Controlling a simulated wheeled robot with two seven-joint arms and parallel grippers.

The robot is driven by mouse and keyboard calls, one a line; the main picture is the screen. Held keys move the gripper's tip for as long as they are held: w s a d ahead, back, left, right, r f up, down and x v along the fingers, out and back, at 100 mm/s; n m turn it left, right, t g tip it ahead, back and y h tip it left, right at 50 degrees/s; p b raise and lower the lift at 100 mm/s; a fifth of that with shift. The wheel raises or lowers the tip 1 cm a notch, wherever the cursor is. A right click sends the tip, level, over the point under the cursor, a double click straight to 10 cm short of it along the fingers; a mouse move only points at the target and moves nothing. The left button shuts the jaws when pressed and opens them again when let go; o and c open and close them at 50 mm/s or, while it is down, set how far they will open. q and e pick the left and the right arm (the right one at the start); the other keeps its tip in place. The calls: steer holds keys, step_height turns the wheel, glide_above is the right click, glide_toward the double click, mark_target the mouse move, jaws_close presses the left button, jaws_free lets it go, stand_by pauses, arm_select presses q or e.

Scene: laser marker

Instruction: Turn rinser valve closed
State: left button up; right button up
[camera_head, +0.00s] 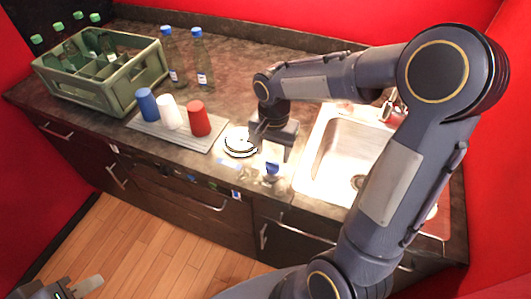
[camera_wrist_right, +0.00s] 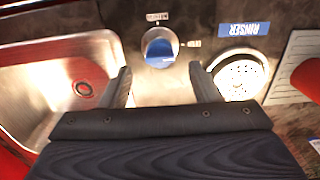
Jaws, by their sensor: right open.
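My left gripper (camera_head: 75,290) is partly in view at the bottom left, away from the counter.
A metal sink (camera_head: 315,150) is right of the valve in the head view. Blue, white and red cups (camera_head: 199,118) stand on a grey drainboard (camera_head: 150,132). A green crate (camera_head: 75,88) and two bottles (camera_head: 202,60) stand behind. My right arm covers part of the sink.

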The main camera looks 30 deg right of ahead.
mark_target(273, 162)
steer(key=shift+w+f, duration=0.1)
steer(key=shift+f, duration=2.45)
steer(key=c, duration=1)
